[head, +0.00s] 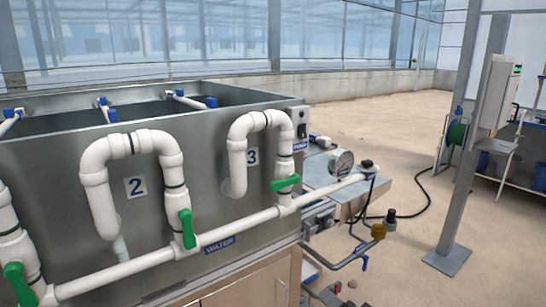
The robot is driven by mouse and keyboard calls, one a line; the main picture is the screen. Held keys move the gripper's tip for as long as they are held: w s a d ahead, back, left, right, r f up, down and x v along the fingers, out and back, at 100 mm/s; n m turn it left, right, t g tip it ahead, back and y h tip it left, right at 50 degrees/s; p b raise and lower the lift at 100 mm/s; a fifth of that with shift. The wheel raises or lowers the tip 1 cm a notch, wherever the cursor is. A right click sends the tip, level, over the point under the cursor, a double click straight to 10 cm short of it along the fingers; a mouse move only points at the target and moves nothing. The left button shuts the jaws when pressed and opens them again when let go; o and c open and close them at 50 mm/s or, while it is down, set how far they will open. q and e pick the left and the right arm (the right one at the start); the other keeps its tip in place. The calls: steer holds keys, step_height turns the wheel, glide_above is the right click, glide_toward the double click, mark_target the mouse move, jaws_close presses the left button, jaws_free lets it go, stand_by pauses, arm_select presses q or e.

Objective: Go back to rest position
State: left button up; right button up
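Neither of my grippers shows in the head view, and I see no part of my arms that I can be sure of. A grey metal water tank (215,175) fills the left and middle. White pipes (95,190) loop over its front, beside number plates 2 (136,187) and 3 (252,157). The green valve handle by plate 2 (187,230) points steeply along its pipe. The green handle by plate 3 (285,183) lies nearly level across its pipe. Another green handle (20,285) at the lower left points steeply.
A pump switch (301,131) sits on the tank's right corner. A pressure gauge (342,163) and pipework stick out right of the tank. A metal post (462,170) with a grey box (494,95) and a green hose reel (456,132) stands farther right. The sandy floor (375,125) behind is open.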

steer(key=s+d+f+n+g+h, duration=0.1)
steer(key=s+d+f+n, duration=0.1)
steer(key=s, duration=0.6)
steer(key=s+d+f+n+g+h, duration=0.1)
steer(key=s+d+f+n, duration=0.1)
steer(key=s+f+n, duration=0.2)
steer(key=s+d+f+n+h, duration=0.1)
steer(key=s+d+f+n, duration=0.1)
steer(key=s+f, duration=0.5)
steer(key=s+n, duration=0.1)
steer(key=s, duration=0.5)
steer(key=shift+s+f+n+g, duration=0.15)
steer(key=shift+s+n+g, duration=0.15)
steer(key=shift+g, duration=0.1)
